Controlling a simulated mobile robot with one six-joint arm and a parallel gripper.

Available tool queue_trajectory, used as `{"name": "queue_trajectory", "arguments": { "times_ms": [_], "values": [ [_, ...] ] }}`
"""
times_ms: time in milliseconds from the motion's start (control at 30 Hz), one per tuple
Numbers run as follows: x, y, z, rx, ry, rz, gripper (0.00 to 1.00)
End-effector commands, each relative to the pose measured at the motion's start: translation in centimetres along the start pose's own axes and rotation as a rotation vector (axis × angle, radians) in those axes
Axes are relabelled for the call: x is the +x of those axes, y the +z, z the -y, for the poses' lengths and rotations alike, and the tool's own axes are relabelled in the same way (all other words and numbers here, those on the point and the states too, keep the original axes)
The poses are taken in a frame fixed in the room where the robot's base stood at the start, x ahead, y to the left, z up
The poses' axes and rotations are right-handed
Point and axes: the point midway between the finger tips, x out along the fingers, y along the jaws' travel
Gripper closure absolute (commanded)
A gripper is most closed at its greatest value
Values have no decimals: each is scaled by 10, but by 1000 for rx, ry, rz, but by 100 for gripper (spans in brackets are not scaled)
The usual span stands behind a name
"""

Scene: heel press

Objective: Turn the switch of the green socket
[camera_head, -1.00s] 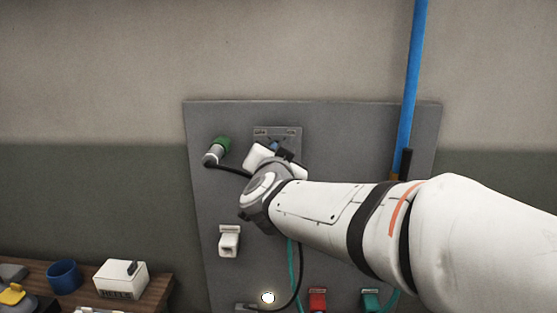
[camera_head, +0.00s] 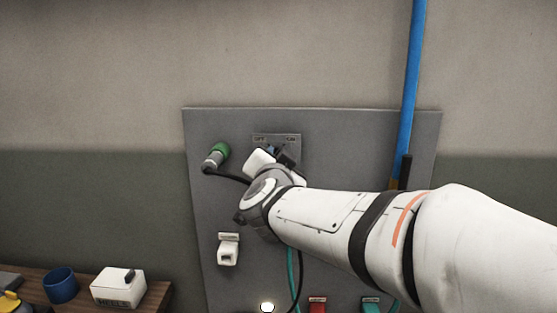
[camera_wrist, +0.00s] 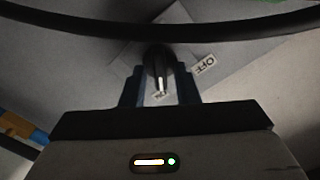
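The switch (camera_wrist: 158,70) is a dark knob with a white mark, on a grey plate with an OFF label (camera_wrist: 205,65). A second small label is partly covered by the knob. In the head view the switch plate (camera_head: 290,138) shows OFF at left and ON at right; my wrist hides the knob. My gripper (camera_wrist: 160,85) has its two blue-dark fingers close on both sides of the knob, apparently shut on it. The green socket (camera_head: 220,151), with a grey connector in it, is left of the plate. A green edge shows at the top of the wrist view.
A black cable runs from the connector behind my wrist and crosses the wrist view (camera_wrist: 90,28). A white socket (camera_head: 228,250) is below; red (camera_head: 318,306) and teal (camera_head: 370,304) ones are lower right. A blue pole (camera_head: 411,90) stands at right, a shelf with a mug (camera_head: 61,286) at lower left.

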Motion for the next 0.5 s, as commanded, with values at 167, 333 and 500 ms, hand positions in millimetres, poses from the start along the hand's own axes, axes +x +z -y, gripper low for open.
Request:
{"name": "queue_trajectory", "arguments": {
  "times_ms": [167, 333, 500],
  "values": [
    [0, 0, 0, -1, 0, -1, 66],
    [-3, 0, 1, -1, -1, 0, 66],
    [-25, 0, 1, 1, -4, 0, 66]
  ]
}}
